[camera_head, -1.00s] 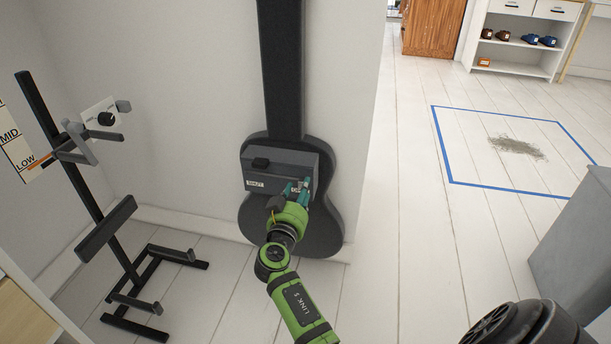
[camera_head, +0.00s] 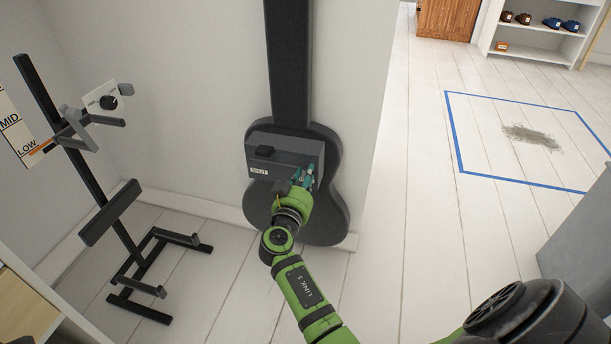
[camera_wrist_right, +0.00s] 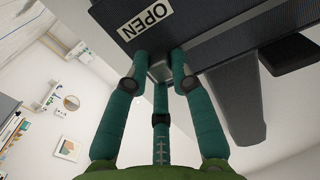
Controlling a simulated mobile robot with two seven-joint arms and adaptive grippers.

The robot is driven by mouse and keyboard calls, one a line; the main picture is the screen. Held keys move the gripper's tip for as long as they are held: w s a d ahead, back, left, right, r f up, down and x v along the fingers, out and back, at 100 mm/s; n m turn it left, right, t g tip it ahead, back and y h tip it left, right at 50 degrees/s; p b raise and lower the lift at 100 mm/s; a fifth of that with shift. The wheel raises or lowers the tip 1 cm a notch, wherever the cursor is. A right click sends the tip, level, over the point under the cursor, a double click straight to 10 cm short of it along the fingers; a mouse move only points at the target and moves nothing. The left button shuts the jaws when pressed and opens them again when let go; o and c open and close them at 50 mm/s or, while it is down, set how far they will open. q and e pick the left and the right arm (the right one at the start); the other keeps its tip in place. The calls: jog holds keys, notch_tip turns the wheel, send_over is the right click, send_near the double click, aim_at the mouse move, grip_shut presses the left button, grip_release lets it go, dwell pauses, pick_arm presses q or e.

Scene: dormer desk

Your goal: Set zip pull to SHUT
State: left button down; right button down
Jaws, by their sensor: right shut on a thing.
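A black guitar-shaped case (camera_head: 328,215) stands against the wall in the head view. A grey panel (camera_head: 285,148) on its body has a SHUT label (camera_head: 259,171) on the left. In the right wrist view an OPEN label (camera_wrist_right: 145,20) shows on the panel. My right gripper (camera_head: 306,178) is at the panel's right end, by the OPEN label. In the wrist view its teal fingers (camera_wrist_right: 160,80) are shut around a small grey piece (camera_wrist_right: 160,68), apparently the zip pull, mostly hidden by them. My left gripper is not in view.
Blue tape (camera_head: 450,130) marks a floor square around a grey patch (camera_head: 530,135). A shelf (camera_head: 535,45) holds shoes at the back right. White floor between is clear.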

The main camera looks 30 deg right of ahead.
jog(key=shift+d+r, duration=0.1)
jog(key=shift+r, duration=0.05)
jog(key=c, duration=1.1)
grip_release()
jog(key=v, duration=0.7)
jog(key=shift+s+a, duration=0.15)
jog(key=shift+a, duration=0.05)
